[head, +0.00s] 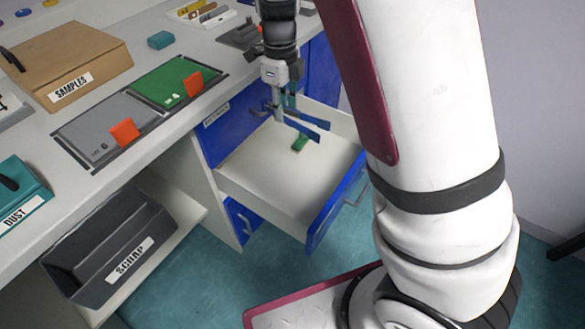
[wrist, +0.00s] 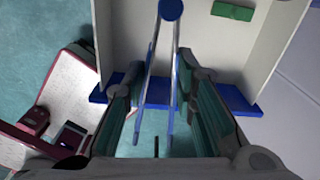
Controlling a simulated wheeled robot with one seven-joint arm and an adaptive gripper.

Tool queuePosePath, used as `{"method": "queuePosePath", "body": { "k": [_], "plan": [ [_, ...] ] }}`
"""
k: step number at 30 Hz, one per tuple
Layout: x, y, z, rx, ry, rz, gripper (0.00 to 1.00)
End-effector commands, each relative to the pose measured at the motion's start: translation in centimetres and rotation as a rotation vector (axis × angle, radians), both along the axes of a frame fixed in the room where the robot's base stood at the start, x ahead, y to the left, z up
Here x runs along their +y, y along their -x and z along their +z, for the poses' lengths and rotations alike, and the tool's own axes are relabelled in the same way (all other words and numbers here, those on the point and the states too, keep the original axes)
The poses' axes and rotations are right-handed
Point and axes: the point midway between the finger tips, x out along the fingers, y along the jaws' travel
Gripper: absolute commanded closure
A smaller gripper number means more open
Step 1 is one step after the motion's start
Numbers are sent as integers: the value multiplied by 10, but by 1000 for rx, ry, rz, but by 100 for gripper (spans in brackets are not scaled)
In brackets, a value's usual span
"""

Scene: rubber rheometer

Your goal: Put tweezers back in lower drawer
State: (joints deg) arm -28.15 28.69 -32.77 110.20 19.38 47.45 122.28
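The tweezers show as two spread arms, blue toward one end, in the head view (head: 311,122). They are in the air above the open lower drawer (head: 250,170). In the wrist view the tweezers (wrist: 171,11) have a round blue end at the top and silver arms running down between my fingers. My gripper (head: 281,107) points down over the drawer, and its fingertips (wrist: 162,80) lie close against both sides of the tweezers, seemingly shut on them. The drawer's pale floor is mostly bare.
A small green block (head: 300,144) lies in the drawer; the wrist view also shows it (wrist: 232,11). The drawer's blue front (head: 335,205) stands pulled out. A dark SCRAP bin (head: 105,245) is to its left. The counter above holds a SAMPLES box (head: 70,55) and green mat (head: 170,80).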

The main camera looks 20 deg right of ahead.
Motion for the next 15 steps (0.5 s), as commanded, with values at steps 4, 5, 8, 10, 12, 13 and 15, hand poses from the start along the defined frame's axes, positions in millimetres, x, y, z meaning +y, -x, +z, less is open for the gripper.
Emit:
{"method": "queuePosePath", "body": {
  "k": [4,5,8,10,12,13,15],
  "plan": [
    [0,1,-9,17,12,-9,78],
    [0,1,-13,17,12,-10,78],
    [-1,2,-35,20,12,-12,78],
    [-1,2,-53,19,11,-11,78],
    [-1,2,-71,20,12,-11,78],
    [-1,2,-78,19,11,-12,78],
    [-1,2,-95,19,11,-11,78]
  ]
}}
